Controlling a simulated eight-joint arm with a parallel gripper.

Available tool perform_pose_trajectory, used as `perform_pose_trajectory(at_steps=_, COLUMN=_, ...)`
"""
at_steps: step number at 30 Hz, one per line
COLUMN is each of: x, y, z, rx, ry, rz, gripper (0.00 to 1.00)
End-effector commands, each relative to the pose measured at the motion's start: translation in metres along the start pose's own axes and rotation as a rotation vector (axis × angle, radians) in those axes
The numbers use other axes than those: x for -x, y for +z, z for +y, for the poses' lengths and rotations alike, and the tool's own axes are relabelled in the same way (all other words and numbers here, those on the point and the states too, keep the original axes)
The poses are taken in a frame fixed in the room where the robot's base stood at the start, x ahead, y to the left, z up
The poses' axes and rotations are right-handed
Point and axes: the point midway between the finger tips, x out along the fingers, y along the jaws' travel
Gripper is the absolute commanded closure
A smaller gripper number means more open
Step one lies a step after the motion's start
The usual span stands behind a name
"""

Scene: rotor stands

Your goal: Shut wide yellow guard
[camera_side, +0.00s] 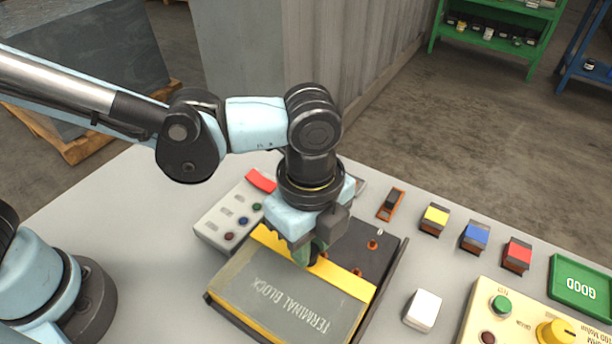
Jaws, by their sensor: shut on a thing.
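The wide yellow guard (343,279) shows as a yellow band along the far edge of a grey plate lettered TERMINAL BLOCK (285,292). A yellow strip also runs along the plate's near edge. Beyond the band, part of a dark bed (378,243) with small orange pegs lies uncovered. My gripper (312,257) points down over the band's middle. It is shut on a small dark knob on the guard, mostly hidden by the fingers. My wrist hides part of the dark bed.
A grey button box (228,217) stands close on the left. A white block (422,310) and a yellow control panel (520,322) lie to the right. Yellow (434,219), blue (475,236) and red (517,255) switches line the back, near a green GOOD tray (581,288).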

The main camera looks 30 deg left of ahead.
Motion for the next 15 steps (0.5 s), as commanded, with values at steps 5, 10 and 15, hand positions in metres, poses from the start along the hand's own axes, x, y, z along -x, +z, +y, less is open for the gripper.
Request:
perform_pose_trajectory(at_steps=5, x=0.0, y=0.002, z=-0.009, rx=0.002, ry=0.0, rz=0.0, gripper=1.0)
perform_pose_trajectory(at_steps=10, x=0.0, y=0.011, z=-0.044, rx=0.004, ry=0.002, rz=0.0, gripper=1.0)
perform_pose_trajectory(at_steps=15, x=0.0, y=0.021, z=-0.082, rx=0.003, ry=0.003, rz=0.001, gripper=1.0)
